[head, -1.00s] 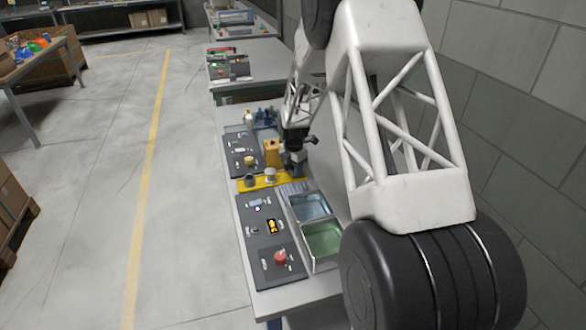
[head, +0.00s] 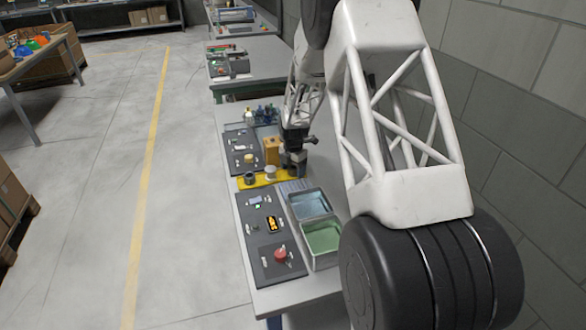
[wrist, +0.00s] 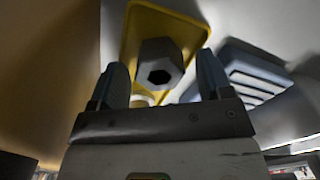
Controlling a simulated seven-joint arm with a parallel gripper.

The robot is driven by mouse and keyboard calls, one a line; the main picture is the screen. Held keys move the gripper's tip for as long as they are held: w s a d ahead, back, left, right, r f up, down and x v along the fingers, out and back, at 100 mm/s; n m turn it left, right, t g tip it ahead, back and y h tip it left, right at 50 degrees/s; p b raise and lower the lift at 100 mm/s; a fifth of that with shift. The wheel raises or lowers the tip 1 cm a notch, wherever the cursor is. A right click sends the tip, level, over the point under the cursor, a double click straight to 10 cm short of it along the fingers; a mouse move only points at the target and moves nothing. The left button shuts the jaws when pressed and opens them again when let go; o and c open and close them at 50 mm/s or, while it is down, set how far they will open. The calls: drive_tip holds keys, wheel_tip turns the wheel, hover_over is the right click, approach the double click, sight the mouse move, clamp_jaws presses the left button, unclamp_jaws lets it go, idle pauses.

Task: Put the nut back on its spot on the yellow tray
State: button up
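The yellow tray (head: 258,184) lies across the workbench in the head view and also shows in the wrist view (wrist: 136,30). A grey six-sided nut (wrist: 160,62) with a dark hole appears over the tray in the wrist view, between and just beyond my fingertips. I cannot tell whether it touches the tray. My gripper (wrist: 160,82) is open, with a gap on each side of the nut. In the head view my gripper (head: 294,168) is at the tray's right end, and I cannot make out the nut there.
A dark grey cylinder (head: 250,178) and a pale round piece (head: 270,173) stand on the tray. An orange-yellow block (head: 271,150) stands behind it. Blue (head: 310,204) and green (head: 322,236) bins and a panel with a red knob (head: 280,255) are in front.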

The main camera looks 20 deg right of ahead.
idle(0.3)
wheel_tip(320, 180, up, 8)
idle(0.7)
drive_tip(key=s+a+r+m+t, duration=0.1)
drive_tip(key=s+a+r+m, duration=0.2)
drive_tip(key=s+r+m, duration=0.55)
drive_tip(key=s+a+r+m, duration=0.3)
drive_tip(key=s+r, duration=0.8)
drive_tip(key=s, duration=0.5)
drive_tip(key=s+a+r+m, duration=0.1)
drive_tip(key=s+m, duration=0.5)
drive_tip(key=s, duration=0.7)
drive_tip(key=s+a+r+m+t, duration=0.1)
drive_tip(key=s+m, duration=0.5)
drive_tip(key=s, duration=0.8)
drive_tip(key=shift+s+a+r+m+t, duration=0.3)
drive_tip(key=shift+a+r+m, duration=0.05)
drive_tip(key=shift+a, duration=0.3)
